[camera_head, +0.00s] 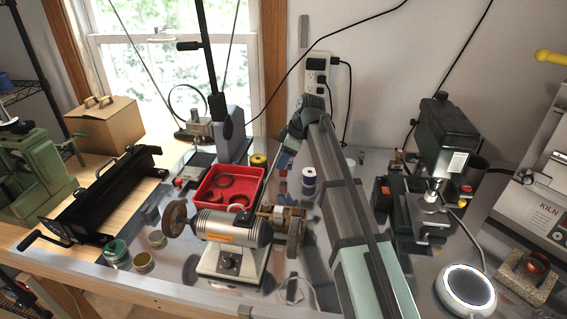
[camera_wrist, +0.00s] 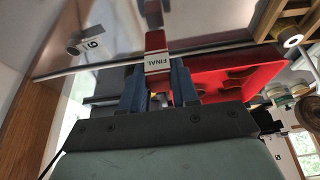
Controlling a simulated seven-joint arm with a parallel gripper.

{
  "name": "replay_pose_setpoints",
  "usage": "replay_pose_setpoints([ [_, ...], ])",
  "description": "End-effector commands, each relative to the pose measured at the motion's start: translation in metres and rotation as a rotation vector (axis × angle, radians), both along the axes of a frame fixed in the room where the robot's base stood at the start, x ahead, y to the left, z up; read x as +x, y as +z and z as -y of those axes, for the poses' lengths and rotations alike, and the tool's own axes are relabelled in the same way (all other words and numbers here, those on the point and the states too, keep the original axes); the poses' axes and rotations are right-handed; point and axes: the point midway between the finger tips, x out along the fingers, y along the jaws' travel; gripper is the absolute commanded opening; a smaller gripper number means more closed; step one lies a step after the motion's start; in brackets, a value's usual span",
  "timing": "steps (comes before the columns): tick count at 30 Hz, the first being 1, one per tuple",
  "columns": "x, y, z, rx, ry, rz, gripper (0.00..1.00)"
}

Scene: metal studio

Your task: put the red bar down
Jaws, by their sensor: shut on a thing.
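The red bar (camera_wrist: 155,41) shows in the wrist view between my gripper's two blue fingers. A white label reading "FINAL" is on it, and its far end stands out past the fingertips. My gripper (camera_wrist: 158,80) is shut on the bar. In the head view my gripper (camera_head: 286,160) is small, at the back of the bench, just right of the red tray (camera_head: 213,205). The bar is too small and covered there to make out clearly. I cannot tell whether the bar touches the bench top.
The red tray holds several dark rings. A bench grinder (camera_head: 232,240) stands in front of it. A purple-and-white spool (camera_head: 309,177) stands right of my gripper, and a yellow-topped roll (camera_head: 258,160) to its left. A dark machine (camera_head: 447,135) stands further right.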

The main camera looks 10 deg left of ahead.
Motion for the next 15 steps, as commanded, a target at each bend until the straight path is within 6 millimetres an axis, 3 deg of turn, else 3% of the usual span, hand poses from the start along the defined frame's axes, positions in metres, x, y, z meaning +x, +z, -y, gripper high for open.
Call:
replay_pose_setpoints([
  [4,-0.0005,-0.0136,0.0002,0.0,0.0,0.0,0.0],
  [15,-0.0002,-0.0167,0.0,0.0,0.0,0.0,0.0],
])
